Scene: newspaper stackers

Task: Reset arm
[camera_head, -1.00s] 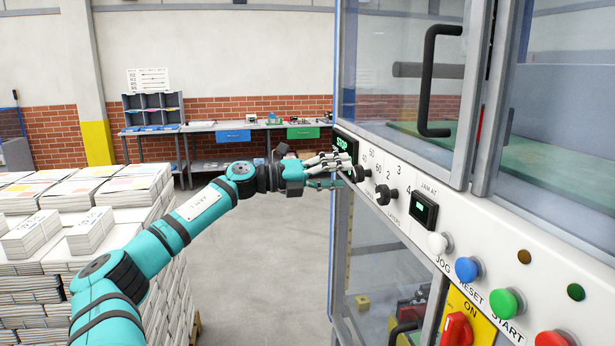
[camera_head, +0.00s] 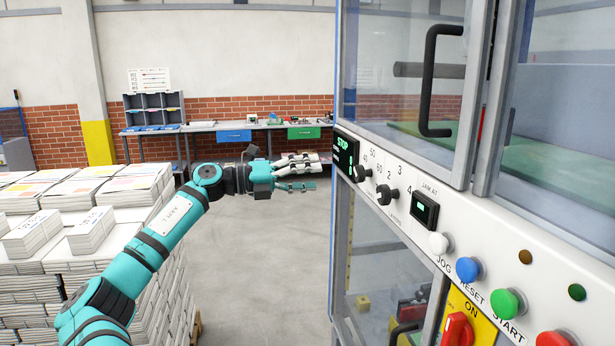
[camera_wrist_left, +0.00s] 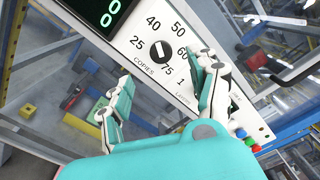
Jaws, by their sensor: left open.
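My teal left gripper (camera_head: 312,172) is open and empty. In the head view it stands in the air to the left of the machine's control panel, with a gap between its fingertips and the panel edge. The black copies knob (camera_head: 361,173) and the layers knob (camera_head: 387,195) are on the white panel. In the left wrist view the copies knob (camera_wrist_left: 161,50) shows beyond and between the open fingers (camera_wrist_left: 158,85), with the numbers around it. My right gripper is not in view.
Stacks of newspapers (camera_head: 92,228) stand at the left. A workbench (camera_head: 225,125) is at the back wall. Floor between them is clear.

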